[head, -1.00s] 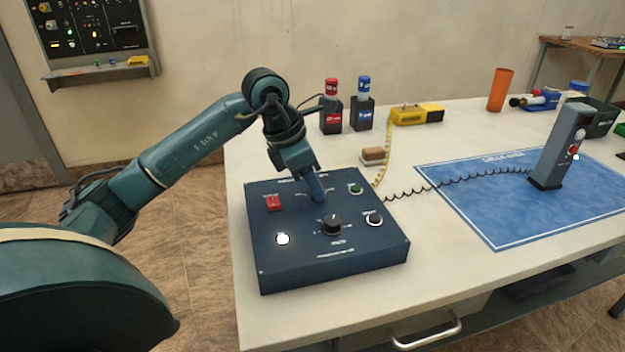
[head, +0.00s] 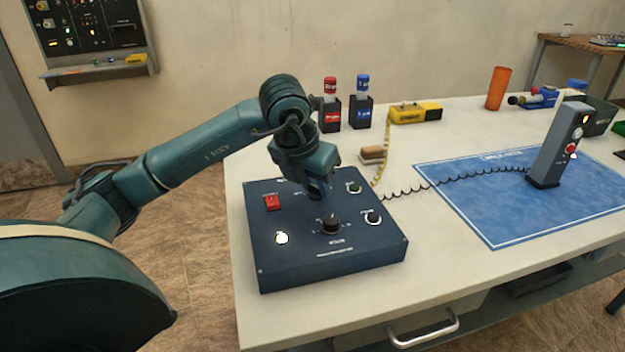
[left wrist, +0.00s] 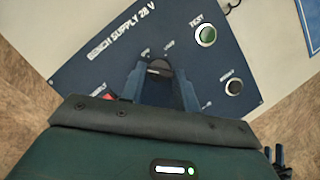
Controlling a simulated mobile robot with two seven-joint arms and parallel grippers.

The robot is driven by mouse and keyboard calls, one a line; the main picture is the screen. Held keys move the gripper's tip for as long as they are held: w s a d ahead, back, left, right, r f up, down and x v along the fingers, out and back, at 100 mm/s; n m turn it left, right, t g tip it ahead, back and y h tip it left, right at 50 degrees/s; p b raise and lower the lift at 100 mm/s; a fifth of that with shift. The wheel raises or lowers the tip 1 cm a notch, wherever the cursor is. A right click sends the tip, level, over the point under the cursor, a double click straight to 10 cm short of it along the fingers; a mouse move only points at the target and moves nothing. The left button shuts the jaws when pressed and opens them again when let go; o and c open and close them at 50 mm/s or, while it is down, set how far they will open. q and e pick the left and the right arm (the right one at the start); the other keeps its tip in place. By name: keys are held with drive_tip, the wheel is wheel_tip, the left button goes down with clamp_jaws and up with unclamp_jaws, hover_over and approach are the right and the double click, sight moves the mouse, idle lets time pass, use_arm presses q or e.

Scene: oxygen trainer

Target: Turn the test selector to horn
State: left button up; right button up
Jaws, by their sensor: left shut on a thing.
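The dark blue bench supply box (head: 300,262) sits at the table's near left. My left gripper (head: 319,191) reaches down onto the back middle of its top. In the left wrist view its fingers (left wrist: 160,82) are shut around a small dark selector knob (left wrist: 158,68), with tiny labels behind it that look like OFF and LAMP. The knob's pointer direction is unclear, and the hand hides it in the head view. A larger black knob (head: 331,224) stands in front of the gripper, apart from it. My right gripper is out of view.
On the box are a red switch (head: 272,202), a lit white lamp (head: 282,238), a green TEST button (head: 354,188) and a black button (head: 373,217). A coiled cord runs right to a grey handset (head: 560,145) on a blue mat (head: 490,215). Red and blue bottles stand behind.

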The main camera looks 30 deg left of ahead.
use_arm(q)
drive_tip(key=shift+d+n+y, duration=0.15)
drive_tip(key=shift+n+y, duration=0.55)
drive_tip(key=shift+n, duration=1.3)
drive_tip(key=o, duration=1)
drive_tip(key=shift+r, duration=0.1)
drive_tip(key=p+v, duration=0.1)
drive_tip(key=v, duration=0.5)
drive_tip(key=p+v, duration=0.2)
drive_tip(key=v, duration=0.5)
drive_tip(key=shift+w+d, duration=0.1)
drive_tip(key=shift+w, duration=0.15)
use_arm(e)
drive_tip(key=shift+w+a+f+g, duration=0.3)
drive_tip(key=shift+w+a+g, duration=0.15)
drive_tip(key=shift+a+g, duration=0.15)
